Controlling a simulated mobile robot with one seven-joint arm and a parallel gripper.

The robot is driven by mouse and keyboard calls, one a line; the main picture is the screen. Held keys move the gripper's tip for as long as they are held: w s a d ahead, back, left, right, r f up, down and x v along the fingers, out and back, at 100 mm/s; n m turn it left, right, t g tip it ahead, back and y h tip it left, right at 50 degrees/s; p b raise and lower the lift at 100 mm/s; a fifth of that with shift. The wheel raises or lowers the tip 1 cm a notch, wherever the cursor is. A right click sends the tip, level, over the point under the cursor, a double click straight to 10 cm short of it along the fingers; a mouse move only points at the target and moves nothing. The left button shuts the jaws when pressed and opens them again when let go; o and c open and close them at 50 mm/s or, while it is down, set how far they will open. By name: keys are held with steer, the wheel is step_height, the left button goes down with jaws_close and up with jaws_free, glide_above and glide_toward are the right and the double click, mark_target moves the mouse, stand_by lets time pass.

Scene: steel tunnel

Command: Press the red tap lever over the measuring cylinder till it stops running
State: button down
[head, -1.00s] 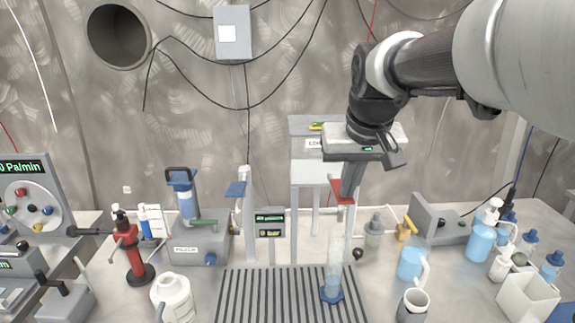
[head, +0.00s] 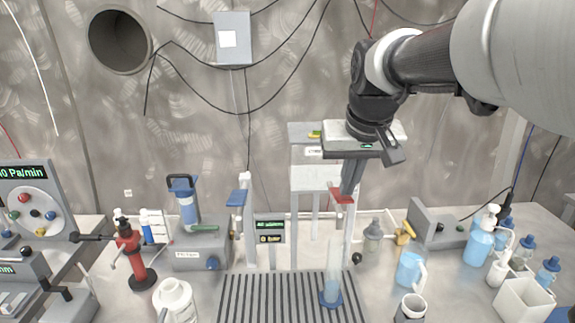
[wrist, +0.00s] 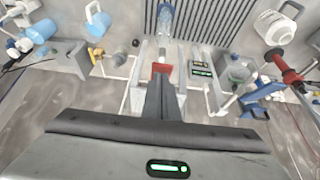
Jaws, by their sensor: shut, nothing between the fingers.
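The red tap lever (head: 341,196) sits at the front of the white dispenser stand, above the measuring cylinder. It also shows in the wrist view (wrist: 161,69), just beyond my fingertips. The clear measuring cylinder (head: 333,272) with a blue foot stands upright on the ribbed drain mat; in the wrist view the cylinder (wrist: 166,20) is at the top. My gripper (head: 347,190) is shut and empty, pointing down with its fingertips at the red lever. I cannot tell whether they touch it. Whether liquid runs is too small to tell.
A blue tap lever (head: 237,197) is to the left on the same rail. A small display (head: 270,230) stands between them. A white jug (head: 174,300), a grey mug (head: 411,306) and a blue jug (head: 410,268) stand around the ribbed mat (head: 270,300).

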mark_target(346, 199)
steer(key=r+p, duration=0.2)
steer(key=r, duration=0.1)
steer(key=r+p, duration=0.1)
steer(key=shift+w+r, duration=0.2)
steer(key=shift+w, duration=0.15)
steer(key=w+v, duration=0.1)
steer(key=v, duration=0.7)
steer(key=shift+r, duration=0.55)
steer(key=shift+s, duration=0.1)
steer(key=s+f+p, duration=0.3)
steer(key=s+f, duration=0.1)
steer(key=s, duration=0.5)
steer(key=s+f+p, duration=0.3)
steer(key=s+f, duration=0.1)
steer(key=s, duration=0.5)
steer(key=shift+s+t, duration=0.25)
steer(key=shift+t, duration=0.15)
